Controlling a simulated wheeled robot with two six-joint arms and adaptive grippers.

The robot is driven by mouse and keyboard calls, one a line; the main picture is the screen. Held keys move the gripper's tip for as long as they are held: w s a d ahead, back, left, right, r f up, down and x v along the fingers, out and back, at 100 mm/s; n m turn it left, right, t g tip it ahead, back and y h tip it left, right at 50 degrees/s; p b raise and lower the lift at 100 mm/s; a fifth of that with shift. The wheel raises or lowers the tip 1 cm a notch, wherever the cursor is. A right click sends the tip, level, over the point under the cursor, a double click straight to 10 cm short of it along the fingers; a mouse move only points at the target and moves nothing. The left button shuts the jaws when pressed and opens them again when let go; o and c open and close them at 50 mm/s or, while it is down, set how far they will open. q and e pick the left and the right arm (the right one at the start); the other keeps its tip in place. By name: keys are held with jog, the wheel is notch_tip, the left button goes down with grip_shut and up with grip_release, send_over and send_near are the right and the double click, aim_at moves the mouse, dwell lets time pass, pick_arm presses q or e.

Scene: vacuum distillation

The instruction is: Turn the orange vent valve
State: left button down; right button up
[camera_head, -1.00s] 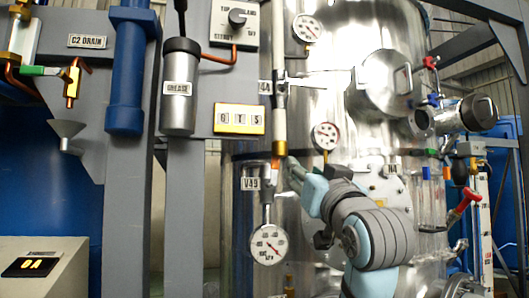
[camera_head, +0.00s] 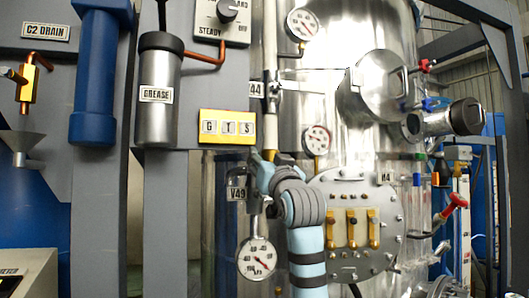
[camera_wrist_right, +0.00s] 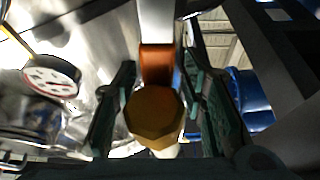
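The orange vent valve (camera_head: 269,155) sits on the white vertical pipe in the head view, above the V49 tag (camera_head: 237,194). Its lower part is hidden by my right gripper (camera_head: 264,172). In the right wrist view the valve shows as a faceted orange-brown knob (camera_wrist_right: 154,117) with an orange collar behind it. My right gripper (camera_wrist_right: 160,108) is open there, with one dark finger on each side of the knob. A gap shows on the right side of the knob; contact on the left cannot be told. My left gripper is not in view.
A pressure gauge (camera_head: 257,259) hangs below the valve, and another gauge (camera_head: 317,140) is close to its right. A flanged plate (camera_head: 392,230) with brass fittings lies right of my arm. A yellow G-T-S panel (camera_head: 227,127) and a grease cylinder (camera_head: 158,95) are at left.

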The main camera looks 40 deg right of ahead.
jog(key=shift+s+r, duration=0.2)
jog(key=shift+s, duration=0.15)
grip_shut()
